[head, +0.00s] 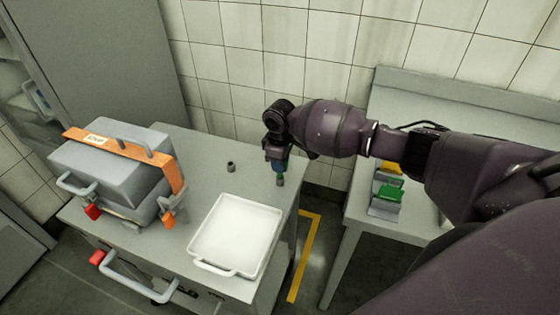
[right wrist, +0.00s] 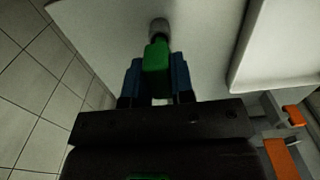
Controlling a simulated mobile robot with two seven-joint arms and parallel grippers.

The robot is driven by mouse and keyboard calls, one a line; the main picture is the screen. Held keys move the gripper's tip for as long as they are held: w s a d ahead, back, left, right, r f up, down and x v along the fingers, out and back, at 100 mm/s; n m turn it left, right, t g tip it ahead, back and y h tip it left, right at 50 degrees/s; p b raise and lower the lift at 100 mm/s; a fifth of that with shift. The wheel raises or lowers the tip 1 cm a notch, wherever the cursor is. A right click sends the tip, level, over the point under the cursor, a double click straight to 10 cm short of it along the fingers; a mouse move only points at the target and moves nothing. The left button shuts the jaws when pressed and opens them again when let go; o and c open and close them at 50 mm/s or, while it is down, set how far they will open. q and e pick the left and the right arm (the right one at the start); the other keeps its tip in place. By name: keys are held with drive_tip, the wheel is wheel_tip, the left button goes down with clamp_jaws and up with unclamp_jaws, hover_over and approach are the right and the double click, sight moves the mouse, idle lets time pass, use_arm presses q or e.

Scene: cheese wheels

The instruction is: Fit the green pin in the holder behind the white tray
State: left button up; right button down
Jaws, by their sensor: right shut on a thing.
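My right gripper (head: 279,166) is shut on the green pin, above the right back part of the grey table. In the right wrist view the green pin (right wrist: 157,68) sits between the blue fingers (right wrist: 156,80). A short grey cylindrical piece (right wrist: 158,28) is at the pin's far end; I cannot tell whether it is the pin's tip or a separate socket. A small dark grey round holder (head: 230,166) stands on the table behind the white tray (head: 237,235), left of the gripper and apart from it. My left gripper is not in view.
A grey case (head: 112,168) with an orange strap stands at the table's left. A side bench (head: 365,205) at the right bears a green block (head: 390,194) and a yellow block (head: 388,168). A tiled wall is close behind. The table between case and tray is mostly clear.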

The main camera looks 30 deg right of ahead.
drive_tip(key=shift+f, duration=0.55)
drive_tip(key=shift+f+b, duration=0.4)
drive_tip(key=shift+f, duration=0.45)
drive_tip(key=c, duration=0.9)
unclamp_jaws()
drive_tip(key=shift+r, duration=0.2)
wheel_tip(320, 180, up, 9)
drive_tip(key=shift+r+p, duration=0.1)
drive_tip(key=shift+p, duration=0.55)
drive_tip(key=shift+r, duration=0.65)
